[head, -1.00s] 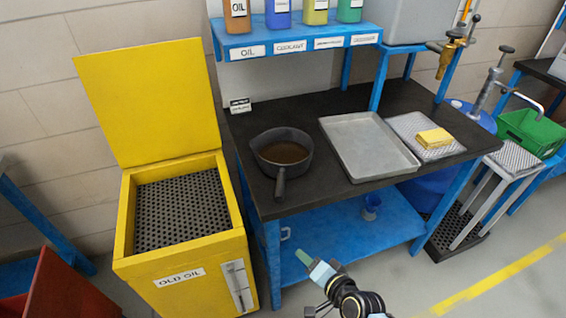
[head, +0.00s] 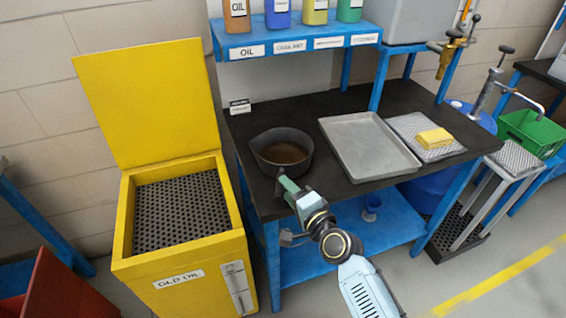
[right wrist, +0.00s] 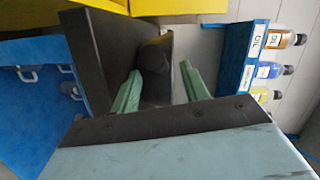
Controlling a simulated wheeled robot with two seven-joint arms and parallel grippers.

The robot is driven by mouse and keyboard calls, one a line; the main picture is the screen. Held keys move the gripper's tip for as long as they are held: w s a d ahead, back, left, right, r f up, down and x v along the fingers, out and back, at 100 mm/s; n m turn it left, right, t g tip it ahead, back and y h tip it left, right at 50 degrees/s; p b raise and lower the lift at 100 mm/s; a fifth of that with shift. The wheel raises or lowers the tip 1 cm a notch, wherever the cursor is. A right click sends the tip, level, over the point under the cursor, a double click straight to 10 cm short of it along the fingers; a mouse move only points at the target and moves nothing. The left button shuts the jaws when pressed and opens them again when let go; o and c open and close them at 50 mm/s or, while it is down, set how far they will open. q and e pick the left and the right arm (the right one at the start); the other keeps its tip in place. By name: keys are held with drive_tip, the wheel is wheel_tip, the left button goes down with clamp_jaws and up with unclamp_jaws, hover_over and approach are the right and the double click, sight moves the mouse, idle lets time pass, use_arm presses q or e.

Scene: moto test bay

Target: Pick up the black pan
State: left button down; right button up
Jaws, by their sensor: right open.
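The black pan (head: 281,148) sits on the dark bench top near its left front, with brown liquid inside. Its handle points to the front and is largely hidden behind my right gripper in the head view. My right gripper (head: 284,182) is at the handle, just in front of the pan. In the right wrist view the pan (right wrist: 156,70) shows dark beyond the two green fingers of my right gripper (right wrist: 160,85), which are spread apart. I cannot tell whether the handle lies between them. My left gripper is not in view.
A grey metal tray (head: 345,158) lies to the right of the pan. A yellow OLD OIL bin (head: 130,215) with its lid up stands left of the bench (head: 330,106). A blue shelf (head: 232,40) with several bottles is behind. A yellow cloth (head: 434,138) lies on a grey mat.

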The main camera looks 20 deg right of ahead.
sight(279, 168)
drive_tip(key=x, duration=0.5)
drive_tip(key=shift+w+d+b, duration=0.1)
drive_tip(key=shift+d+b, duration=0.1)
drive_tip(key=shift+b, duration=0.1)
drive_tip(key=shift+c, duration=0.3)
clamp_jaws()
drive_tip(key=shift+r, duration=0.15)
